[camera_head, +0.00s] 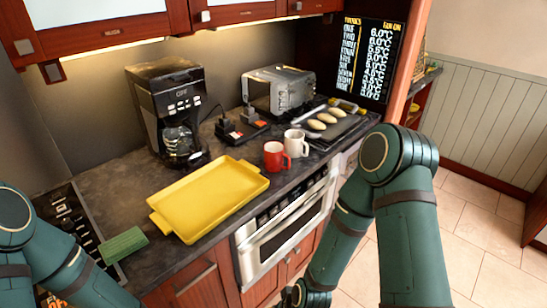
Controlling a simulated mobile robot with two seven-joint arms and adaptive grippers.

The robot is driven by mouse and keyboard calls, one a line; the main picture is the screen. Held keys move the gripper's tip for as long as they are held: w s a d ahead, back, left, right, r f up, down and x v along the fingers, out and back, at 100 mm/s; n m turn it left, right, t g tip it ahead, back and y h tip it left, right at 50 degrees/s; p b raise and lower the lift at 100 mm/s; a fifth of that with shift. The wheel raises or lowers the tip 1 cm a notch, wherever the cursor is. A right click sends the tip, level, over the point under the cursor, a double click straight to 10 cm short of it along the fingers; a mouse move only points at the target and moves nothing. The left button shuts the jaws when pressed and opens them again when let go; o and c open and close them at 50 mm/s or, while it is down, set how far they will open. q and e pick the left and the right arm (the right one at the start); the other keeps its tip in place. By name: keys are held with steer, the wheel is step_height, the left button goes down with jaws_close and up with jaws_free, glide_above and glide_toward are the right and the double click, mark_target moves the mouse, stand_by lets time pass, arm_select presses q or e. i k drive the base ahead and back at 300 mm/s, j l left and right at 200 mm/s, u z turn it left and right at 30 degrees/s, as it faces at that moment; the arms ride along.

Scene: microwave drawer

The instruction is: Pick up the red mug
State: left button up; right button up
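The red mug (274,157) stands upright on the dark countertop (150,186), near its front edge. Its handle points to the right. A white mug (295,143) stands just behind it to the right, very close; I cannot tell if they touch. My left arm shows at the lower left, and its gripper is outside the picture. Neither arm is at the red mug.
A yellow tray (208,197) lies left of the mug. Behind stand a black coffee maker (173,110) and a toaster (280,90). A dark tray (345,124) with bread rolls is at the right. A microwave drawer (287,226) sits below. Cabinets (110,31) hang above.

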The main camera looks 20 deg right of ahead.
mark_target(275, 155)
steer(key=i+l, duration=0.15)
steer(key=l, duration=0.25)
steer(key=i+l, duration=0.2)
steer(key=l, duration=0.2)
steer(key=i+l, duration=0.15)
steer(key=l, duration=0.25)
steer(key=i+l, duration=0.2)
steer(key=l, duration=0.2)
